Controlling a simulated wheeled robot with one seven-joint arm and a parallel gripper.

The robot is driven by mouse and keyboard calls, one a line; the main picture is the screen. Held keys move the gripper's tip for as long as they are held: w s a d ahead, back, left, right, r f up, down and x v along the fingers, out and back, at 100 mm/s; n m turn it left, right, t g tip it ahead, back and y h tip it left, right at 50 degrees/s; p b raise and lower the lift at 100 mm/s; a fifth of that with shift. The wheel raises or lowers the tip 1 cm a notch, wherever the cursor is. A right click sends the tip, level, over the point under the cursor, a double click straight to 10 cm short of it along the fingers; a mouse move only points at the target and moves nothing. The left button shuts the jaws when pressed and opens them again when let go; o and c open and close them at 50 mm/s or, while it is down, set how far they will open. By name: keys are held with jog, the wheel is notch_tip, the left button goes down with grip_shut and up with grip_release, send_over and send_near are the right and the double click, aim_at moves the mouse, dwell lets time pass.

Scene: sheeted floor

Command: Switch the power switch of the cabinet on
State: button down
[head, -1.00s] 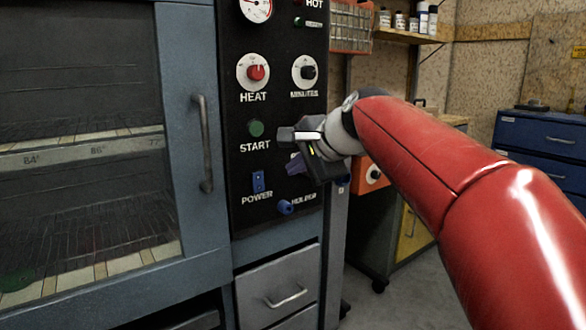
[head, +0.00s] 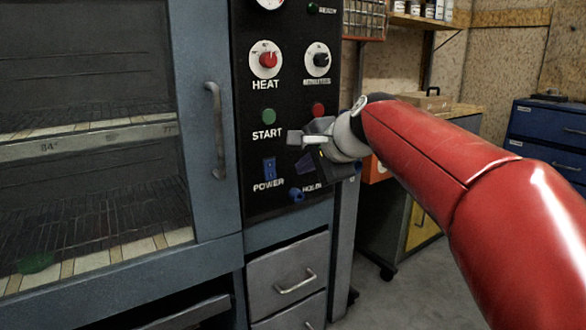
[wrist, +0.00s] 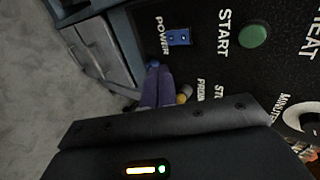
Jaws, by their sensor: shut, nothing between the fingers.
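The power switch (head: 269,168) is a small blue rocker on the cabinet's black control panel (head: 250,205), above the POWER label and below the green START button. It also shows in the wrist view (wrist: 179,37), right of the POWER lettering. My gripper (head: 301,169) has purple-blue fingers, shut and empty, at about the switch's height and to its right in the head view. In the wrist view the closed fingers (wrist: 157,88) point toward the panel, with their tips apart from the switch in the picture. The gap in depth to the panel is hard to tell.
The green START button (head: 268,116), a red button (head: 318,109) and the HEAT dial (head: 266,60) are above. The oven door handle (head: 215,130) stands out at left; a drawer (head: 288,272) is below.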

aim_at(270, 171)
jog(key=shift+w+a+r+p+x, duration=0.15)
jog(key=shift+r+x, duration=0.1)
jog(key=shift+x, duration=1.8)
jog(key=shift+w+a+r+p+x, duration=0.1)
jog(key=shift+r+x, duration=0.15)
jog(key=shift+x, duration=1.85)
jog(key=shift+w+a+r+p+x, duration=0.1)
jog(key=shift+w+r+p+x, duration=0.1)
jog(key=shift+x, duration=1.85)
jog(key=shift+w+a+f, duration=0.1)
jog(key=shift+r+p, duration=0.95)
jog(key=shift+r, duration=0.2)
jog(key=shift+f, duration=0.2)
